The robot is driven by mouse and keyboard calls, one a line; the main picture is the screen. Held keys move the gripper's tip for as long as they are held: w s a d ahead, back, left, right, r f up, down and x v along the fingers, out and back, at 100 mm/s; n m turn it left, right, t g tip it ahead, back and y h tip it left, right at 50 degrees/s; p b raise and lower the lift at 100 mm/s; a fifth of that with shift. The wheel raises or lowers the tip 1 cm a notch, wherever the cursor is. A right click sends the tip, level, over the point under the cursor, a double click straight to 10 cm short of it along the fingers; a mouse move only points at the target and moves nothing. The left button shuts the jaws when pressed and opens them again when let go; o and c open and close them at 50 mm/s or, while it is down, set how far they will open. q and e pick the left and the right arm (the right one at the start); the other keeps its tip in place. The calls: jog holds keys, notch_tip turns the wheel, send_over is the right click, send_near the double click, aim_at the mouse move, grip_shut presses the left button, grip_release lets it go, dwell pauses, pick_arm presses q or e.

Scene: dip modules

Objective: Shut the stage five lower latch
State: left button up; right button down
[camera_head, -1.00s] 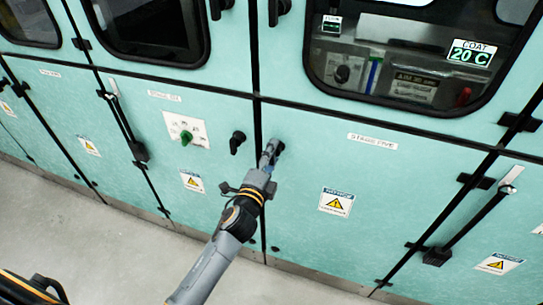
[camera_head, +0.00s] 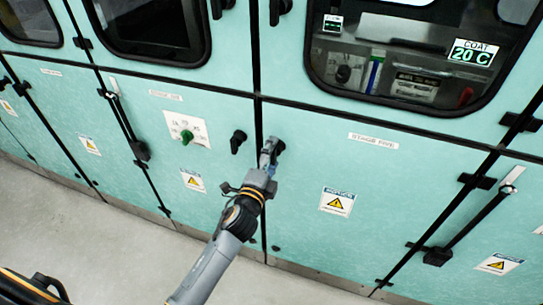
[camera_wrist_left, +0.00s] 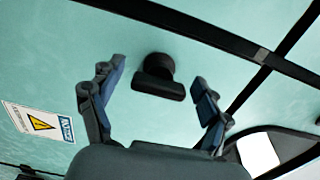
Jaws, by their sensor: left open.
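The stage five lower latch (camera_wrist_left: 160,78) is a black knob with a short bar handle on the teal lower door. In the left wrist view it lies between the spread fingers of my left gripper (camera_wrist_left: 155,105), a little ahead of the fingertips. In the head view my left gripper (camera_head: 268,152) is at the upper left corner of the stage five lower door (camera_head: 310,160), and it covers most of the latch (camera_head: 279,146). The gripper is open, and I see no finger closed on the latch. My right gripper is not in view.
Black upper latches (camera_head: 279,10) are above. A warning label (camera_head: 336,202) is on the stage five door. The grey floor (camera_head: 110,245) in front is clear.

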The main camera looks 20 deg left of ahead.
pick_arm(q)
jog(key=s, duration=1.2)
jog(key=shift+a, duration=0.25)
jog(key=s+f+n+g, duration=0.3)
jog(key=s+f, duration=0.1)
jog(key=f, duration=0.8)
jog(key=s+f+n+g, duration=0.2)
jog(key=s+f+g, duration=0.1)
jog(key=f, duration=0.9)
jog(key=s+f+n+g, duration=0.3)
jog(key=s+f, duration=0.1)
jog(key=f, duration=0.8)
jog(key=s+a+f+n+g, duration=0.2)
jog(key=s+f, duration=0.3)
jog(key=s, duration=0.4)
jog(key=s+a+f+n+g, duration=0.1)
jog(key=s+f+n+g, duration=0.2)
jog(key=s+f, duration=0.3)
jog(key=s+a+f+n+g, duration=0.2)
jog(key=s+f, duration=0.4)
jog(key=s, duration=0.7)
jog(key=shift+s+a+f+n+g+y, duration=0.2)
jog(key=shift+a+n+g+y, duration=0.1)
jog(key=shift+a+n+g, duration=0.15)
jog(key=shift+d, duration=0.1)
